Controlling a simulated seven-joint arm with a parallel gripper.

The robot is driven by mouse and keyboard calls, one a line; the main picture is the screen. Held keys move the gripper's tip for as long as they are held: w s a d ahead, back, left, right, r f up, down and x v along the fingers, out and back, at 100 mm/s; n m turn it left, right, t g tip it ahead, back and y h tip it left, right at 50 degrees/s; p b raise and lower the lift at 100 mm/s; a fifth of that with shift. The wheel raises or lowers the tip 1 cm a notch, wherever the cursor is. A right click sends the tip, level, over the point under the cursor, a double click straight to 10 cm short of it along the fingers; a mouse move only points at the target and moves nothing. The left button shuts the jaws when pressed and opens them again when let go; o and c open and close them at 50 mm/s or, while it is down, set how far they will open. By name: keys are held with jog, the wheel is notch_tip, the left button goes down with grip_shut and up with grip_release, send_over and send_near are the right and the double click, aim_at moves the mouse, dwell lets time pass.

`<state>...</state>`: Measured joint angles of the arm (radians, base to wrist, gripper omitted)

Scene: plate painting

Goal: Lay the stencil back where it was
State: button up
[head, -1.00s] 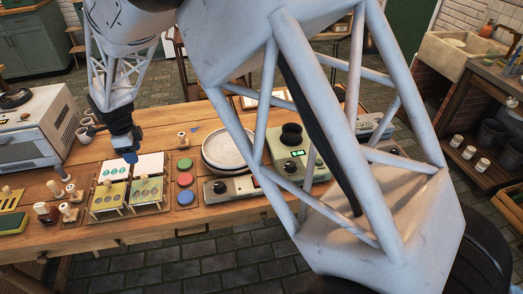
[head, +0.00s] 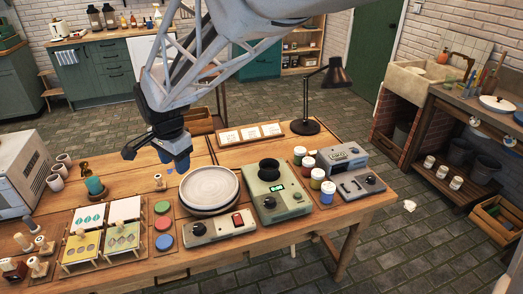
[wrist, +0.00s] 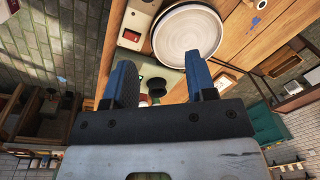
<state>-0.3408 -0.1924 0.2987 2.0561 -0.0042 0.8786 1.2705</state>
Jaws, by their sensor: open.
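Two stencils stand at the front of the rack at the left of the table in the head view: a yellow one with dark ovals (head: 80,247) and a pale green one with patterned ovals (head: 122,238). Behind them lie a white card with teal leaf shapes (head: 90,216) and another white card (head: 125,209). Wooden knobs stand on or beside them. My gripper (head: 178,165) is open and empty, above the table behind and right of the rack. Its two blue fingers (wrist: 162,88) are apart in the wrist view, with nothing between them held.
Right of the rack are coloured discs (head: 163,224), then a stacked plate (head: 209,186) on a turntable and a green device (head: 276,192). Paint jars (head: 317,179) and a lamp (head: 330,90) stand further right. Cups and a green-capped stamp (head: 95,186) are at left.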

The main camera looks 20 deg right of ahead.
jog(key=s+d+r+n, duration=0.1)
jog(key=s+d+n, duration=0.4)
jog(key=s+d, duration=0.5)
jog(key=s+d+r+n+t, duration=0.1)
jog(key=s+d+r+n, duration=0.1)
jog(key=s+d+n, duration=0.3)
jog(key=s+d, duration=0.4)
jog(key=s, duration=0.6)
jog(key=shift+s+d+r+h, duration=0.2)
jog(key=shift+d+r+h, duration=0.1)
jog(key=shift+d, duration=0.1)
